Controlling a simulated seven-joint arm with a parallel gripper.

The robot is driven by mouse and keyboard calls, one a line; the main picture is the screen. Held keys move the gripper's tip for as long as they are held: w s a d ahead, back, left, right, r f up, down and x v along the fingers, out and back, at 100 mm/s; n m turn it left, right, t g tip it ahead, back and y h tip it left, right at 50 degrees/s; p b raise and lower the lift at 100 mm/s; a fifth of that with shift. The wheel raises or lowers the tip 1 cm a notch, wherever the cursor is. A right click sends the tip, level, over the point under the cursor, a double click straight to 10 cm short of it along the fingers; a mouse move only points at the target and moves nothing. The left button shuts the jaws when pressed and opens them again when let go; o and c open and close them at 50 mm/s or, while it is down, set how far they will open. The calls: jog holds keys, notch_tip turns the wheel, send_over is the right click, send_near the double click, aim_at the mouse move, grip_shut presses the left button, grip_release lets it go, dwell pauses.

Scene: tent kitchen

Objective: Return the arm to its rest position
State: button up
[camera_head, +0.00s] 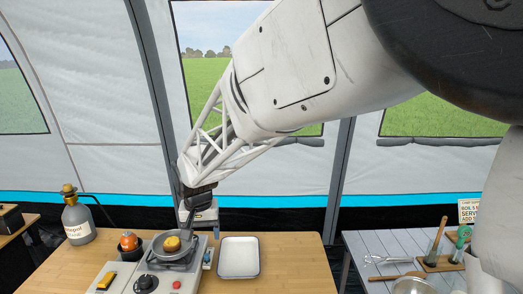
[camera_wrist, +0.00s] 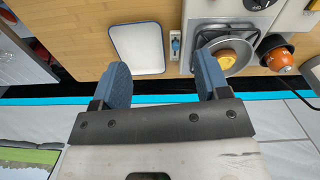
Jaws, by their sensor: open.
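My gripper (camera_head: 197,196) hangs at the end of my arm, behind the stove and pan in the head view; its fingers are small and partly hidden there. In the wrist view the two blue-padded fingers of my gripper (camera_wrist: 165,80) are wide apart, with nothing between them. The right finger overlaps the edge of a grey pan (camera_wrist: 212,47) in that view, but I cannot tell any contact. The pan (camera_head: 158,248) sits on the stove (camera_head: 118,281) and holds a round yellow item (camera_head: 172,243). My arm reaches down from the upper right.
A white tray (camera_head: 239,257) lies right of the stove on the wooden table (camera_head: 292,274). A grey gas bottle (camera_head: 78,222) and an orange round item (camera_head: 128,241) stand at left. A slatted side table (camera_head: 365,243) holds utensils at right. The tent wall is close behind.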

jog(key=s+d+r, duration=0.3)
jog(key=s+d, duration=0.3)
jog(key=d, duration=0.3)
jog(key=s+d+r+m+t, duration=0.1)
jog(key=s+d+r, duration=0.1)
jog(key=s+d, duration=0.6)
jog(key=s+d+r, duration=0.3)
jog(key=s+d, duration=0.1)
jog(key=d, duration=0.7)
jog(key=s+d+f+t, duration=0.1)
jog(key=s+d+f, duration=0.1)
jog(key=s+d, duration=0.4)
jog(key=s, duration=0.4)
jog(key=shift+d+m, duration=0.2)
jog(key=shift+m, duration=0.1)
